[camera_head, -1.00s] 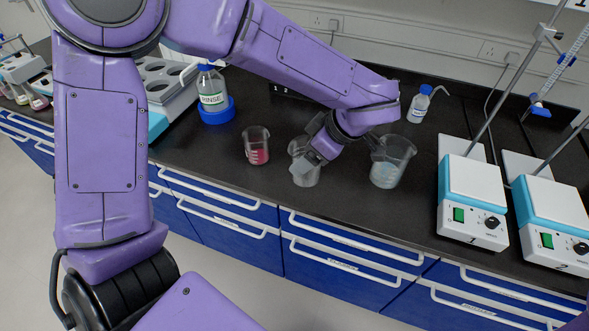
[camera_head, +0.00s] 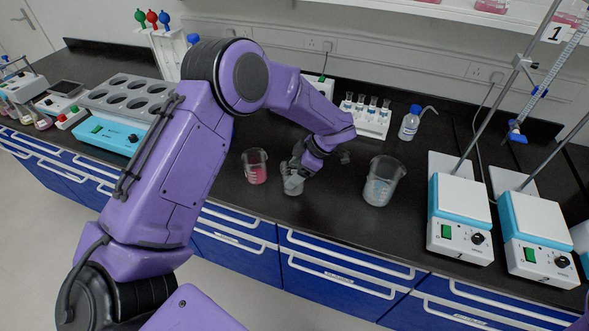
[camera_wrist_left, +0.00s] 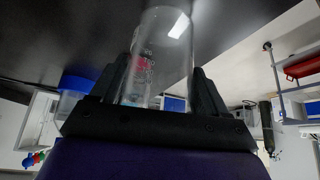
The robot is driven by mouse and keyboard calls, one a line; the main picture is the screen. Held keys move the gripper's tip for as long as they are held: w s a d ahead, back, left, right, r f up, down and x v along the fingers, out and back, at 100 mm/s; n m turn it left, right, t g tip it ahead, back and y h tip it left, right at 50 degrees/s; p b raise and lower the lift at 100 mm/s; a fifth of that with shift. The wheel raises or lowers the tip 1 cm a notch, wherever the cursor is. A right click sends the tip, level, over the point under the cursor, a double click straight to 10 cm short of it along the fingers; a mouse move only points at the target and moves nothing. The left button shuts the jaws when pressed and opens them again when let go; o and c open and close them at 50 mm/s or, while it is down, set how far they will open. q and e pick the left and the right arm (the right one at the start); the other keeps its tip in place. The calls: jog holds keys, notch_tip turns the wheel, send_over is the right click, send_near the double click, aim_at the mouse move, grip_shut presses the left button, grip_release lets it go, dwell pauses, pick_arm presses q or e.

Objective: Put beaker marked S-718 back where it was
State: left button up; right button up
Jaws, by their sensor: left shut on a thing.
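My left gripper (camera_head: 294,170) is shut on a small clear glass beaker (camera_head: 292,185), which stands upright or nearly so at the middle of the black bench. I cannot tell whether its base touches the bench. In the left wrist view the glass beaker (camera_wrist_left: 160,50) sits between the two dark fingers of the left gripper (camera_wrist_left: 160,88). White graduations show on it, but no S-718 marking is readable. A pink patch shows through the glass. A beaker with red liquid (camera_head: 255,170) stands just left of the held one. My right gripper is not in view.
A larger clear beaker (camera_head: 382,182) stands to the right. Behind are a rack of small vials (camera_head: 368,118) and a blue-capped wash bottle (camera_head: 410,124). Two stirrers (camera_head: 462,205) (camera_head: 535,225) with stands are at right. A grey rack with round holes (camera_head: 130,98) is at left. Bench front is clear.

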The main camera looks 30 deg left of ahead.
pick_arm(q)
jog(key=shift+f, duration=0.8)
jog(key=o, duration=1.2)
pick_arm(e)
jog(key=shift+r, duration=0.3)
pick_arm(q)
jog(key=shift+r, duration=0.1)
jog(key=b+v, duration=0.3)
jog(key=v, duration=0.9)
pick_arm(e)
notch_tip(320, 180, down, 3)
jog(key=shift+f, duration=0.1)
pick_arm(q)
jog(key=shift+s+r, duration=0.1)
jog(key=shift+r, duration=0.1)
